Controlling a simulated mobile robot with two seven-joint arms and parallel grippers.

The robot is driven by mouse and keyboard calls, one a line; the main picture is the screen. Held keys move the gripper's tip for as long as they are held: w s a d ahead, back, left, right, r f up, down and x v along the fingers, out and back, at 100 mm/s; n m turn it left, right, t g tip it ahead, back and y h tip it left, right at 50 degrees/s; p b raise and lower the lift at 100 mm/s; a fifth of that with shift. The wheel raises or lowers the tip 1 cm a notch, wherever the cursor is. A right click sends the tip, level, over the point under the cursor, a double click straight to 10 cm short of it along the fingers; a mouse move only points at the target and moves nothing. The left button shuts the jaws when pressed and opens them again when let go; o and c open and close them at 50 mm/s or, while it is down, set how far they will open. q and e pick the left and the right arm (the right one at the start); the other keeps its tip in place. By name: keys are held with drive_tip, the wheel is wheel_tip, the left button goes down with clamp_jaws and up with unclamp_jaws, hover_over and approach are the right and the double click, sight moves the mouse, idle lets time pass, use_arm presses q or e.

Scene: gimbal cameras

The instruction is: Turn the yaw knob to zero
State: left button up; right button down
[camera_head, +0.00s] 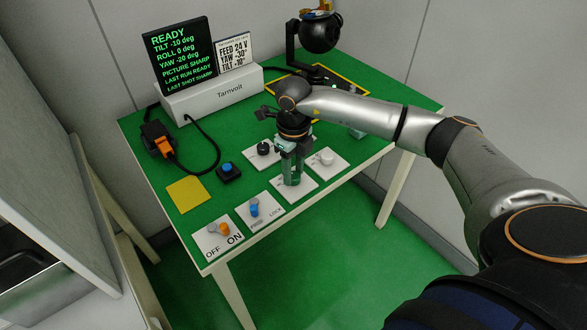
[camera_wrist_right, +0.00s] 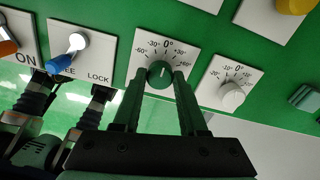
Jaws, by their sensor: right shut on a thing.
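A round green knob (camera_wrist_right: 160,74) sits on a white plate (camera_wrist_right: 140,62) with a degree scale around 0°. Its white mark points up, close to the 0°. My right gripper (camera_wrist_right: 157,80) is shut on the green knob, one finger on each side. The screen (camera_head: 179,57) reads READY, tilt -10 deg, roll 0 deg, yaw -20 deg. A sign (camera_head: 234,50) lists feed 24 V with yaw and tilt values. My left gripper is not in view.
A white knob (camera_head: 326,157) stands right of the gripper, and a black knob (camera_head: 263,148) behind it. A blue-handled lever (camera_head: 254,208) and an orange OFF/ON switch (camera_head: 223,228) are left.

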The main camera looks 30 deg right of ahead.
sight(293, 175)
idle(0.4)
drive_tip(key=c, duration=0.7)
unclamp_jaws()
drive_tip(key=shift+c, duration=0.2)
drive_tip(key=o, duration=0.3)
wheel_tip(293, 175, up, 13)
drive_tip(key=shift+f, duration=0.2)
drive_tip(key=shift+a, duration=0.1)
